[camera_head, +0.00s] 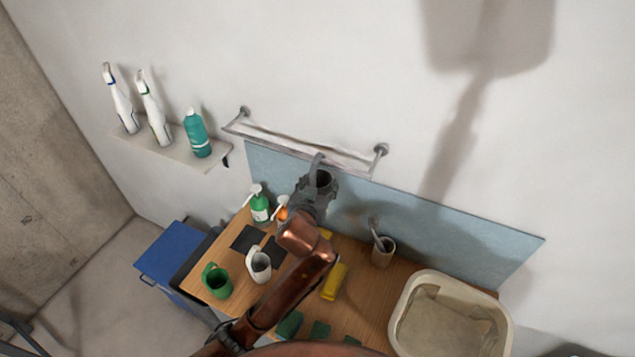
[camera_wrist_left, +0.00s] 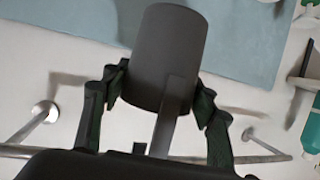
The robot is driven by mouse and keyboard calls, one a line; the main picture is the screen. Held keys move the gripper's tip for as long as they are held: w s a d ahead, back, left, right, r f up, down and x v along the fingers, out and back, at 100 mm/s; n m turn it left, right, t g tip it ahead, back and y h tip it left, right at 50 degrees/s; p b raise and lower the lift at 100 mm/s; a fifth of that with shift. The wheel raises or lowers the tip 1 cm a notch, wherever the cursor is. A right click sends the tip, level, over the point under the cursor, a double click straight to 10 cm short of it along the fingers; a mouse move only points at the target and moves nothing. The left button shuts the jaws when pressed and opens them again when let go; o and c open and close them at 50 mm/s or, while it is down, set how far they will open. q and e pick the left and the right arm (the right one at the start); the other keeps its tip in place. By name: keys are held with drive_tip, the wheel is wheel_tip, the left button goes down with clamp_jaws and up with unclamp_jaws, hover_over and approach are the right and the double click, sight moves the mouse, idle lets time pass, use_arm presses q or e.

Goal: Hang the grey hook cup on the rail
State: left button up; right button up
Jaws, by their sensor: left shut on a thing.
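The grey hook cup (camera_head: 323,178) is held by my left gripper (camera_head: 310,194) in front of the wall, mouth up, just below the right part of the rail (camera_head: 300,145). Its hook (camera_head: 317,160) points up and overlaps the rail's lower bar in the head view. In the left wrist view the grey cup (camera_wrist_left: 168,50) sits between both fingers, with its flat hook strip (camera_wrist_left: 168,125) running toward the rail (camera_wrist_left: 265,146). The hook's end is hidden behind my gripper there, so I cannot tell whether it touches the rail. My right gripper is not in view.
A cream basin (camera_head: 405,300) stands at the right. A shelf (camera_head: 185,153) with bottles is left of the rail.

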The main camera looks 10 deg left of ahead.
use_arm(q)
drive_tip(key=o, duration=1.2)
drive_tip(key=shift+o, duration=0.2)
drive_tip(key=shift+s, duration=0.1)
